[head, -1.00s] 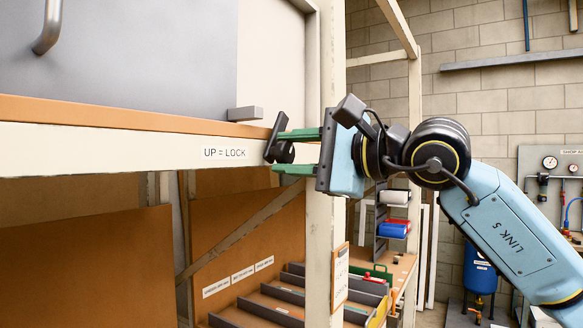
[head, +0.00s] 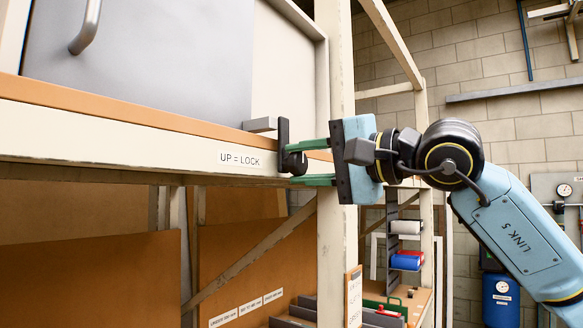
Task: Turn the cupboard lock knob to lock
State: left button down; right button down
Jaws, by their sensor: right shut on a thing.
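The black lock knob (head: 283,140) sits on the cream rail, right of the "UP = LOCK" label (head: 240,159). Its long handle now stands upright, its top close to the grey block (head: 260,125) at the lower corner of the grey cupboard door (head: 150,70). My right gripper (head: 304,162) reaches in from the right, its green fingers above and below the knob's round hub, shut on it. The fingertips partly hide the hub. My left gripper is not in view.
A cream upright post (head: 338,240) stands close behind my right gripper. Below the rail are brown panels (head: 85,270) and a diagonal brace (head: 255,260). A shelf with red and blue rolls (head: 406,260) stands behind on the right.

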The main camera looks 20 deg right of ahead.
dwell(0.3)
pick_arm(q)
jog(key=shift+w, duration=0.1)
pick_arm(e)
jog(key=c, duration=1)
grip_release()
pick_arm(q)
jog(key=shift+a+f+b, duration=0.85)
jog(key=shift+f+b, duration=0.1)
jog(key=shift+b, duration=0.05)
pick_arm(e)
jog(key=v, duration=1.3)
jog(key=shift+s, duration=0.15)
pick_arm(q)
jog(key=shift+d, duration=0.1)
pick_arm(e)
jog(key=shift+d, duration=0.1)
